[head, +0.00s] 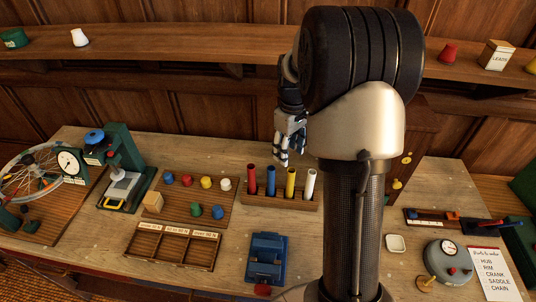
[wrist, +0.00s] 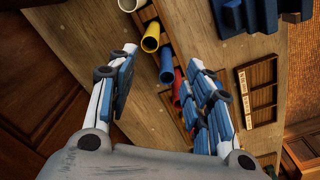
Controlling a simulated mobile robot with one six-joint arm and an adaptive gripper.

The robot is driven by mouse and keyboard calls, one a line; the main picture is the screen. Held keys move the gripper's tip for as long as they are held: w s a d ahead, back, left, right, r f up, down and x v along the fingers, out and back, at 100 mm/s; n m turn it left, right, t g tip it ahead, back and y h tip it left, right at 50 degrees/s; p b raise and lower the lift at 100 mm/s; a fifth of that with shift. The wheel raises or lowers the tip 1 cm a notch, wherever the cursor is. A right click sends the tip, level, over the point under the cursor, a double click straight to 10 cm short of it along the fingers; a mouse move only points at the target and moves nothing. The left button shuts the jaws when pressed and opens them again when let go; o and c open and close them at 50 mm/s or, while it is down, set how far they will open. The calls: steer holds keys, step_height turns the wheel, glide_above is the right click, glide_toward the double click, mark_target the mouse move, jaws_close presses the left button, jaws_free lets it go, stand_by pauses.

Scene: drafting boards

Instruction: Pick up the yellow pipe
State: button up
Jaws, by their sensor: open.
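The yellow pipe (head: 290,184) stands upright in a wooden rack (head: 279,206) on the table, between a blue pipe (head: 271,181) and a white pipe (head: 310,184). A red pipe (head: 252,179) stands at the rack's left end. My gripper (head: 282,162) is open and empty, near and above the blue and yellow pipes in the head view. In the wrist view, the yellow pipe's hollow end (wrist: 150,43) shows just beyond the spread fingertips of my gripper (wrist: 162,56). The blue pipe (wrist: 166,66) lies between the fingers in that picture.
A board with several coloured knobs (head: 206,182) lies left of the rack, with a compartment tray (head: 172,245) in front. A blue device (head: 268,257) sits in front of the rack. A shelf (head: 200,72) runs along the wall behind. My arm covers table right of the rack.

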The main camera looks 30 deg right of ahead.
mark_target(290, 186)
steer(key=shift+d+f, duration=0.8)
steer(key=shift+f, duration=0.05)
step_height(290, 186, down, 12)
steer(key=shift+w+f+b, duration=0.1)
steer(key=shift+b, duration=0.9)
step_height(290, 186, down, 5)
steer(key=shift+d+f+b, duration=0.1)
steer(key=shift+d+b, duration=0.05)
steer(key=shift+b, duration=0.4)
steer(key=shift+c, duration=0.5)
jaws_close()
